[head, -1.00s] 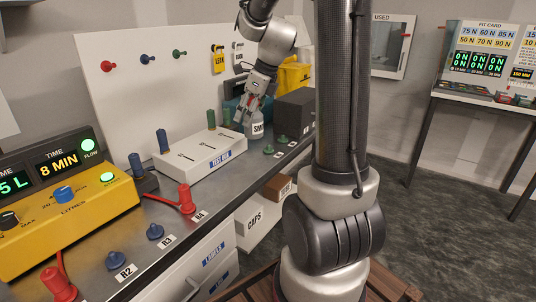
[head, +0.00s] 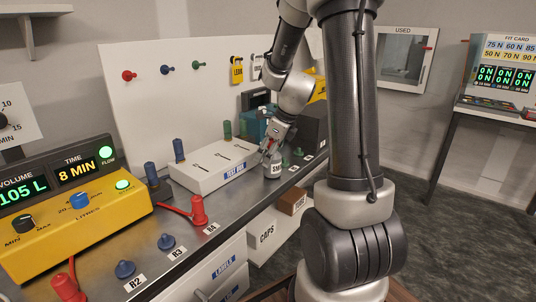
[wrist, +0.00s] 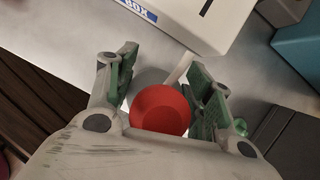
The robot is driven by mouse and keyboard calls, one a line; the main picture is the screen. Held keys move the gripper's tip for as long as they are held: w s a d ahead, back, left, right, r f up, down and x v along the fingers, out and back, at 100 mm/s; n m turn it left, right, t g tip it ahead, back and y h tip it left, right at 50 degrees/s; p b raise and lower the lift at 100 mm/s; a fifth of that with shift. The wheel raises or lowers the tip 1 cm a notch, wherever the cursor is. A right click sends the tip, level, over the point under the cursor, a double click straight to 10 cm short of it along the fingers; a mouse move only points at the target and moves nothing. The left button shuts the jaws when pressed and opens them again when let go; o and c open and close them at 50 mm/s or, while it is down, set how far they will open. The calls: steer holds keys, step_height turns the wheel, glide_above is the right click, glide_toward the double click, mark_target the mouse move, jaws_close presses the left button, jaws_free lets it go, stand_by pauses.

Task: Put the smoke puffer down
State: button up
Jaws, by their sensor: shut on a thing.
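The smoke puffer (head: 273,170) is a small pale bottle with a label starting "SM". In the head view it is upright at the right end of the white test box, with its base at or very near the grey bench top; I cannot tell if it touches. My gripper (head: 270,148) is shut around its top from above. In the wrist view the puffer's round red top (wrist: 160,108) sits between the two green-padded fingers of my gripper (wrist: 160,92), with a pale spout pointing up and right. The red top hides most of the bottle below.
The white test box (head: 215,165) is close on the left of the puffer. Green plugs (head: 299,153) and a dark box (head: 314,122) are on the right. A teal box (head: 253,128) stands behind. The bench's front edge is close.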

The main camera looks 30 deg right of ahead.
steer(key=shift+f, duration=0.1)
steer(key=o, duration=1.3)
steer(key=shift+o, duration=0.2)
steer(key=v, duration=1.2)
steer(key=s+a+r+n+h, duration=0.1)
steer(key=s+a+n, duration=0.3)
steer(key=s+n, duration=0.6)
steer(key=s+a+r+n+h, duration=0.1)
steer(key=s+n, duration=0.8)
steer(key=n, duration=1)
steer(key=a+r, duration=0.1)
steer(key=a, duration=0.1)
steer(key=shift+s+a+r+h, duration=0.25)
steer(key=shift+s+a+h, duration=0.05)
steer(key=shift+s+a, duration=0.1)
